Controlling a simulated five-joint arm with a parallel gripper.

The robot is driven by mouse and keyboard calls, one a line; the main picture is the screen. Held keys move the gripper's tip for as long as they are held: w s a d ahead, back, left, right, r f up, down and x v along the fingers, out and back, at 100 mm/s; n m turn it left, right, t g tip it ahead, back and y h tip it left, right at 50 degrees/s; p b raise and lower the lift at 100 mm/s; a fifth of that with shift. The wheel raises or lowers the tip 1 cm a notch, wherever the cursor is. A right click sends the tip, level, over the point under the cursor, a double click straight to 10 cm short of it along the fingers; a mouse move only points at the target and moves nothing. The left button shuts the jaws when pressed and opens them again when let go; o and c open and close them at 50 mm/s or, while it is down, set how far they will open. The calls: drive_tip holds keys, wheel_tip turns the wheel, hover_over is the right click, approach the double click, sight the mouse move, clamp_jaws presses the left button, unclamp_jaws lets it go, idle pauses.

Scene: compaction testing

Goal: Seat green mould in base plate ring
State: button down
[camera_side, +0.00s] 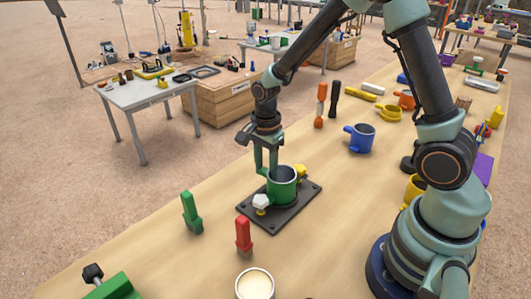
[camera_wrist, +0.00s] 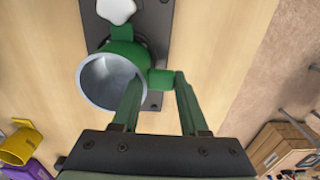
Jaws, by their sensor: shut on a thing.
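The green mould (camera_side: 283,187), an open cup with a grey inside, stands upright over the dark base plate (camera_side: 305,206). My gripper (camera_side: 267,172) is at its left side. In the wrist view, the fingers of my gripper (camera_wrist: 158,80) are shut on the mould's green side lug (camera_wrist: 161,79). The mould (camera_wrist: 111,80) covers most of the plate's ring there; a dark arc shows past its edge. I cannot tell whether its bottom is fully down in the ring. A white knob (camera_side: 260,202) and a yellow knob (camera_side: 300,171) flank the mould on the plate.
A red block (camera_side: 243,236) and a green block (camera_side: 191,213) stand in front of the plate. A pale-filled tub (camera_side: 255,284) is at the near edge. A blue mug (camera_side: 360,138) stands behind to the right.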

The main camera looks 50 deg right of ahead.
sight(266, 170)
drive_tip(key=shift+f, duration=0.15)
drive_tip(key=shift+c, duration=1.8)
unclamp_jaws()
wheel_tip(266, 170, up, 12)
drive_tip(key=s+r+n+t, duration=0.5)
drive_tip(key=s+r+n, duration=0.3)
drive_tip(key=n, duration=1)
drive_tip(key=s, duration=0.2)
drive_tip(key=shift+s+r+t, duration=0.25)
drive_tip(key=shift+s+t, duration=0.05)
